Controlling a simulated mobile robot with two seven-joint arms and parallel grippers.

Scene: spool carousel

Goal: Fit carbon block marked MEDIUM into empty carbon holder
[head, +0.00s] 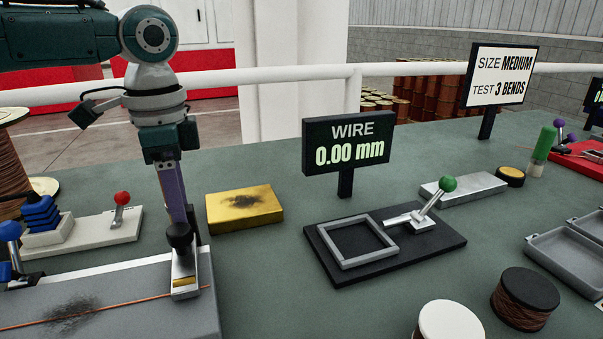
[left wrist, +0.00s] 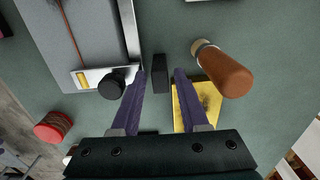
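My left gripper (head: 184,214) points down beside a black knob (head: 178,236) on a silver clamp bar (head: 190,268) with a yellow end patch. In the left wrist view, its purple fingers (left wrist: 161,72) are apart. A small dark block (left wrist: 160,64) lies between their tips, with a gap on each side, and no marking on it is readable. This block is hidden in the head view. The knob also shows in the left wrist view (left wrist: 111,85), just left of the fingers. I cannot tell which part is the empty carbon holder. My right gripper is out of view.
A smudged yellow pad (head: 243,208) lies right of the gripper. A brown handle (left wrist: 224,74) stands out close by in the wrist view. A grey plate (head: 110,300) carries a copper wire. A square frame fixture (head: 356,243) and a sign (head: 499,74) reading MEDIUM are further right.

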